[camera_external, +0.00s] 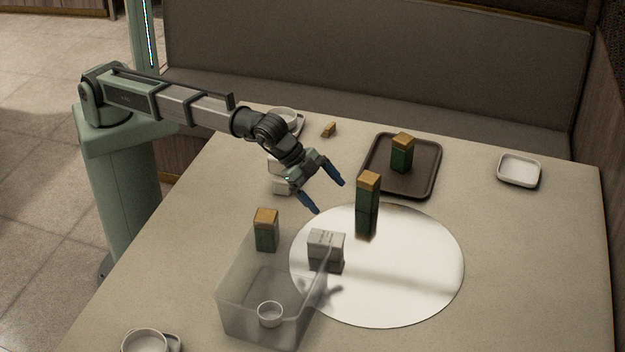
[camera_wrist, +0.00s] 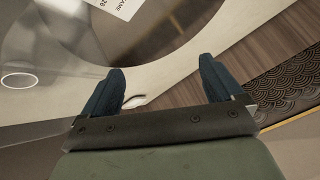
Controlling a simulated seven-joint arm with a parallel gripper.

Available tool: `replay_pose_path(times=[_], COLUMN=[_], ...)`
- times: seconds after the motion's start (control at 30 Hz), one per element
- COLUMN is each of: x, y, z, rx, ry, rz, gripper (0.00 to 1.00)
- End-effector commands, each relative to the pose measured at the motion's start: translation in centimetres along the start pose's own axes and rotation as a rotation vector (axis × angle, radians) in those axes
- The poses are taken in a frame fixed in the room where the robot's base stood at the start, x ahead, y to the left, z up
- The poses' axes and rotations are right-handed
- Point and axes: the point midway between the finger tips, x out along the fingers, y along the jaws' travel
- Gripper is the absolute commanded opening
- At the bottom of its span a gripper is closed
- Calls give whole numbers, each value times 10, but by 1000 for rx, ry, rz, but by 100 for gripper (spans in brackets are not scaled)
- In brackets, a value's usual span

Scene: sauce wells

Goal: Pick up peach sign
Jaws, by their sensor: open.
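No sign in view is plainly peach coloured, so I cannot tell which is the peach sign. A pale grey block-like sign (camera_external: 325,248) with faint markings stands on the left part of the round mat. A white card with dark print (camera_wrist: 117,6) shows at the top edge of the wrist view, partly cut off. Another pale object (camera_external: 282,186) stands behind my gripper, partly hidden. My gripper (camera_external: 329,198) is open and empty, in the air above the table, left of the tall green box. Its two blue fingers stand apart in the wrist view (camera_wrist: 163,70).
A tall green box with an orange top (camera_external: 367,205) stands at the mat's (camera_external: 420,285) back edge. Another (camera_external: 266,230) is beside the clear bin (camera_external: 240,318), which holds a small cup (camera_external: 270,314). A dark tray (camera_external: 425,180) carries a third. The right table side is mostly clear.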

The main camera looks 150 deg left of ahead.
Motion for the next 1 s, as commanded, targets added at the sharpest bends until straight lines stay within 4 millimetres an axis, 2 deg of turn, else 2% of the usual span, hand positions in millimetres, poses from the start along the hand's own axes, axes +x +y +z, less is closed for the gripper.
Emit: replay_pose_path(times=[0.03, 0.1, 0.3, 0.5, 0.8, 1.0], x=[5, 10, 17, 14, -9, -34], y=[-26, -57, -140, -213, -306, -355], z=[16, 36, 100, 169, 276, 346], rx=[-16, -35, -87, -144, -239, -304], ry=[-36, -87, -225, -353, -518, -606], rz=[-6, -8, -1, 28, 103, 171], gripper=[94, 94, 94, 94, 94, 94])
